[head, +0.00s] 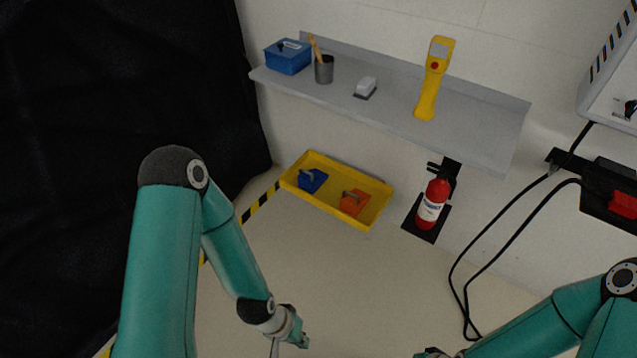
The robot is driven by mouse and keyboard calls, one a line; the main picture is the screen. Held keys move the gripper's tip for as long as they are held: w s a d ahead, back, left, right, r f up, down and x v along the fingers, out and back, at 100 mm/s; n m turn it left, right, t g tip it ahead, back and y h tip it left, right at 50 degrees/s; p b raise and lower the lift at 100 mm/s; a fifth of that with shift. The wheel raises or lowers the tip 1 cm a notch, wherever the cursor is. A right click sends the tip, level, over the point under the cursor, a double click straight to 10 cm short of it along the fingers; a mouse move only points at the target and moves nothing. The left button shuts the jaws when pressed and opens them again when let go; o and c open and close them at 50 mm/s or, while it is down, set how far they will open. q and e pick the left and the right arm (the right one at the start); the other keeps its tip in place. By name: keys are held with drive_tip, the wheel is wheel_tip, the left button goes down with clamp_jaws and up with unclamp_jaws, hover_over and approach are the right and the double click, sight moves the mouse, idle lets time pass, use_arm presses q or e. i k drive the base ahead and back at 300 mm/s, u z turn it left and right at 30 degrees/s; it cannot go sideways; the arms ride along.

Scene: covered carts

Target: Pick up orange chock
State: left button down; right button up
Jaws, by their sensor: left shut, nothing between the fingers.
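The orange chock (354,202) sits in the right part of a shallow yellow tray (325,208) by the wall. A blue chock (313,181) lies left of it in the same tray, with a gap between them. My left gripper (289,343) is at the bottom of the picture, well below the tray and apart from it. It is shut and empty. My right arm comes in at the lower right, and its gripper is cut off by the bottom edge.
A grey shelf (390,119) above the tray holds a blue box (288,57), a grey cup (324,69), a white-topped block (366,87) and a yellow handheld device (434,78). A red extinguisher (433,203) and black cables (500,238) are on the right. The floor below the tray is clear.

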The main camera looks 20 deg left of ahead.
sight(352, 202)
drive_tip(key=u, duration=0.45)
drive_tip(key=i, duration=1.2)
drive_tip(key=u, duration=0.55)
drive_tip(key=k, duration=0.85)
drive_tip(key=u, duration=0.2)
drive_tip(key=i, duration=0.9)
drive_tip(key=z, duration=0.1)
